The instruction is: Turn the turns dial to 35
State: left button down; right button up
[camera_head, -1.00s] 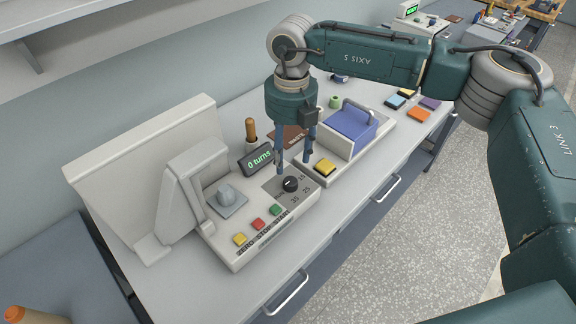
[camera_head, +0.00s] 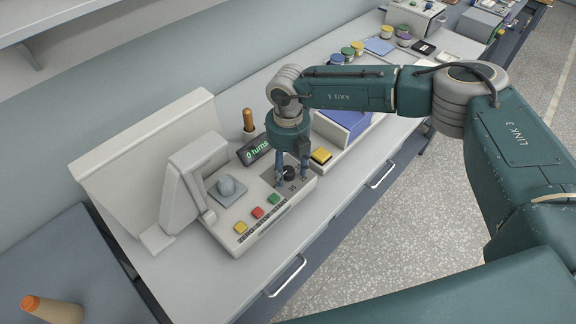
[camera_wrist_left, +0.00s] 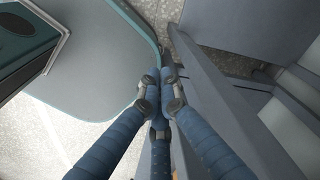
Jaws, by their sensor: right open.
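The black turns dial (camera_head: 288,174) sits on the light winder panel, beside printed numbers of which 35 and 25 can be read. My right gripper (camera_head: 292,182) points down at the dial, with open fingers on either side of it. Whether they touch the dial cannot be told. A dark display (camera_head: 255,149) behind the dial reads 0 turns in green. My left gripper (camera_wrist_left: 163,76) shows only in the left wrist view, away from the winder. Its blue fingers converge with nothing seen between them, and whether they are fully shut is unclear.
Yellow, red and green buttons (camera_head: 258,212) line the winder's front, left of the dial. A yellow button (camera_head: 321,156) and a blue block (camera_head: 344,124) are to the right.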

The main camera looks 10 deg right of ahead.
aim_at(288, 170)
jog(key=c, duration=1.2)
jog(key=shift+o, duration=0.2)
jog(key=shift+w+f+n+b, duration=0.1)
jog(key=shift+f+n+b, duration=0.15)
jog(key=shift+n+b, duration=0.65)
jog(key=n+b, duration=0.6)
jog(key=b, duration=0.2)
jog(key=shift+n+b, duration=0.3)
jog(key=shift+b, duration=0.05)
pick_arm(q)
notch_tip(288, 170, down, 14)
jog(key=s+b, duration=0.1)
jog(key=b, duration=0.2)
pick_arm(e)
jog(key=shift+r+n, duration=0.25)
jog(key=shift+n, duration=1.55)
pick_arm(q)
jog(key=shift+s+r, duration=0.1)
pick_arm(e)
jog(key=shift+r, duration=0.1)
jog(key=o, duration=1.2)
jog(key=shift+c, duration=0.2)
notch_tip(288, 170, up, 12)
